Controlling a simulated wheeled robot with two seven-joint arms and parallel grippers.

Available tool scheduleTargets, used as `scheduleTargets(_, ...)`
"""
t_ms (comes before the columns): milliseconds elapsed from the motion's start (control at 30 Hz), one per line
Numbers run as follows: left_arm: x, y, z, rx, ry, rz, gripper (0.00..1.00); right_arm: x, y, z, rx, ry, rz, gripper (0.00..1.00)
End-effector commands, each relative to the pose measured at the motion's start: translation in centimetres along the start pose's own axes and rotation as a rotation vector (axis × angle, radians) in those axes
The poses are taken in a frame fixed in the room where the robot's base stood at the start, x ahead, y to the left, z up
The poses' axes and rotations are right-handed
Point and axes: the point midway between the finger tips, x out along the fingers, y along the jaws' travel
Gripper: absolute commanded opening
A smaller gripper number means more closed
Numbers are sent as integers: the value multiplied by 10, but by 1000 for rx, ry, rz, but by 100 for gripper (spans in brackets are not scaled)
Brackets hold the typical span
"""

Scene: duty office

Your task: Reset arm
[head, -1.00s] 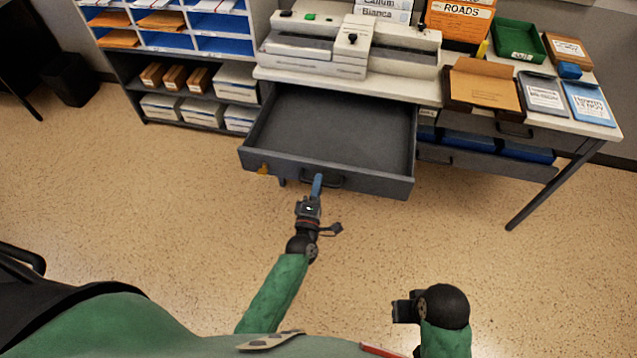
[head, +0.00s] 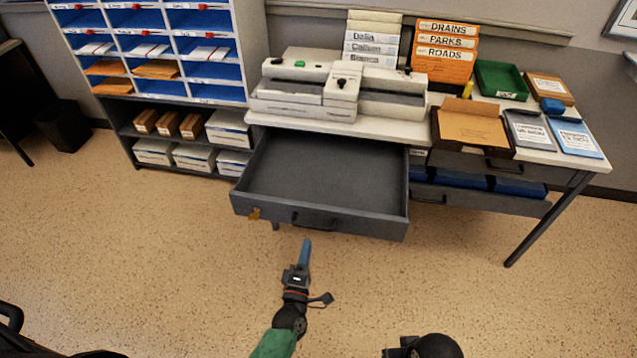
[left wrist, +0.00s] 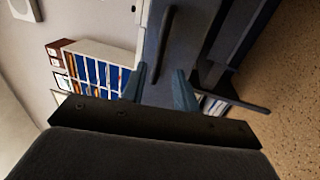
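My left gripper (head: 305,245) points forward over the floor, just in front of the open grey drawer (head: 325,165). It is apart from the drawer's handle (head: 315,222). In the left wrist view the two blue fingers of my left gripper (left wrist: 159,75) stand apart with nothing between them. The drawer front and its dark handle (left wrist: 160,48) show beyond the fingers. The drawer is pulled out and looks empty. My right gripper (head: 400,350) is only partly in view at the bottom edge, and its fingers cannot be made out.
The desk (head: 425,128) carries a white machine (head: 340,90), a green tray (head: 500,80), a brown box (head: 472,128) and orange binders (head: 445,55). A shelf unit (head: 100,60) with blue compartments stands at the left. The floor (head: 180,260) around my left arm is clear.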

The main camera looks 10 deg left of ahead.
Motion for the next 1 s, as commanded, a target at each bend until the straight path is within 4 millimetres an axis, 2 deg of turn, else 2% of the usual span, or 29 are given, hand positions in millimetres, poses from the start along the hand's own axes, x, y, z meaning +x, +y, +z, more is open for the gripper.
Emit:
scheduleTargets(267, 0, 0, 0, 33, -2, -2, 30, -3, -3, -2, 7, 6, -6, 36)
scheduleTargets(467, -2, -20, 20, 151, -116, -99, 30, -1, -4, 0, 11, 2, -9, 36)
scheduleTargets(700, -17, -50, 61, 388, -396, -266, 30, 2, -2, 3, 7, -8, -5, 36)
scheduleTargets(833, -30, -57, 78, 539, -572, -345, 30, 2, -1, 4, 4, -10, -2, 36)
scheduleTargets(1000, -51, -58, 86, 733, -791, -438, 30, 1, 1, 4, -1, -9, 3, 36)
